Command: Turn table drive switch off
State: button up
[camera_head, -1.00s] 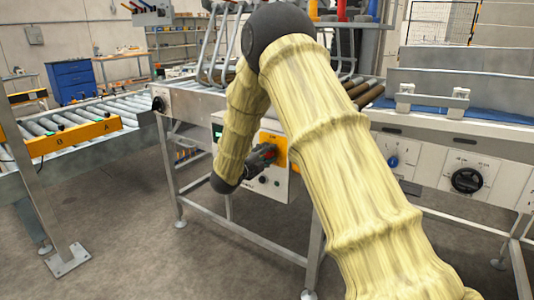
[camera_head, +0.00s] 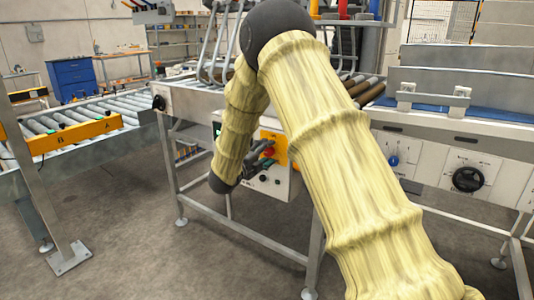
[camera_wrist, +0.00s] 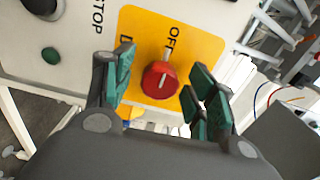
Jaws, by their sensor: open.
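A red rotary switch (camera_wrist: 160,80) sits on a yellow plate (camera_wrist: 203,44) on a light control panel (camera_wrist: 75,22). A white line on the knob points up toward lettering that begins "OF", partly cut by the knob's surroundings. My gripper (camera_wrist: 160,92) is open, with one green-padded finger on each side of the knob and gaps between. In the head view the red switch (camera_head: 268,152) and yellow plate (camera_head: 281,150) show beside my gripper (camera_head: 260,158), partly hidden by my arm. I cannot tell whether the fingers touch the panel.
The roller conveyor (camera_head: 95,112) lies left. A black dial (camera_head: 467,179) and blue knob (camera_head: 393,161) are on the panels at right. Metal legs stand below.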

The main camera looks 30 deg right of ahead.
jog(key=v, duration=1.1)
jog(key=shift+a, duration=0.1)
